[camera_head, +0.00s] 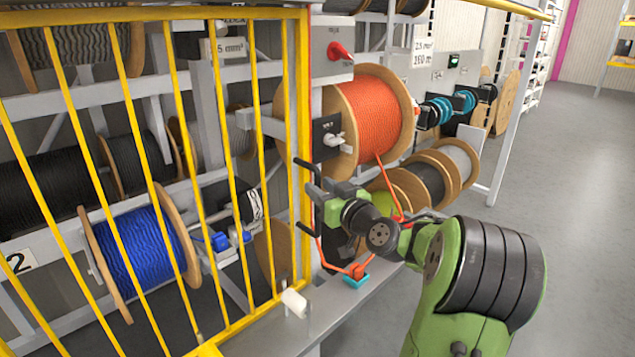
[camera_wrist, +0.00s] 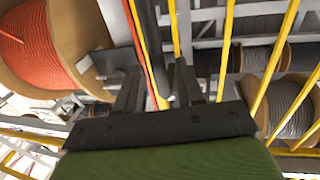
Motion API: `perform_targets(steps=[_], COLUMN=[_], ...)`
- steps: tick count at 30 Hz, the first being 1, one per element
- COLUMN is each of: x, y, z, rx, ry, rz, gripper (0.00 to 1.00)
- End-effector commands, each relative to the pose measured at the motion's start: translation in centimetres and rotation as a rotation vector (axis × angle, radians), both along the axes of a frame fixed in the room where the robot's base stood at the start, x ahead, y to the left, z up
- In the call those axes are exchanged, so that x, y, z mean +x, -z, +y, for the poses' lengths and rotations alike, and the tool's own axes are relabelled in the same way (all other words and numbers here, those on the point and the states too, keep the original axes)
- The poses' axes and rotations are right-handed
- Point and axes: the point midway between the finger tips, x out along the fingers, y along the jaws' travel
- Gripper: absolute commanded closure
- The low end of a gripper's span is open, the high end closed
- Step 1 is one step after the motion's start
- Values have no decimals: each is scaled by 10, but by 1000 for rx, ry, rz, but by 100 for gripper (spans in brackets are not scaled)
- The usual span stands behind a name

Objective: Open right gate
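The yellow barred gate (camera_head: 303,120) fills the left of the head view, its right upright close to my gripper. Yellow bars also show in the wrist view (camera_wrist: 227,45). My gripper (camera_head: 302,195) is at this upright, its two dark fingers spread apart, one above the other in the head view. In the wrist view, my gripper (camera_wrist: 158,85) has its fingers on either side of a dark upright bar (camera_wrist: 148,40), with gaps visible. I cannot tell whether the fingers touch the bar or whether it is the gate's handle.
An orange cable reel (camera_head: 372,115) stands just behind and right of my gripper. A blue reel (camera_head: 143,250) sits behind the bars. The floor at right is clear.

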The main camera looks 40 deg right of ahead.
Motion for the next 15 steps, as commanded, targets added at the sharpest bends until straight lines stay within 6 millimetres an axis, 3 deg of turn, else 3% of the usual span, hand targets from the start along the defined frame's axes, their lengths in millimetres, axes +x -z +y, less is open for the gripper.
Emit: perform_targets(steps=[4, 12, 15], x=[17, 20, 19], y=[0, 1, 1], z=[-3, -4, -4], rx=[0, 0, 0], ry=[-1, 0, 0], rz=[1, 2, 2], gripper=[62, 62, 76])
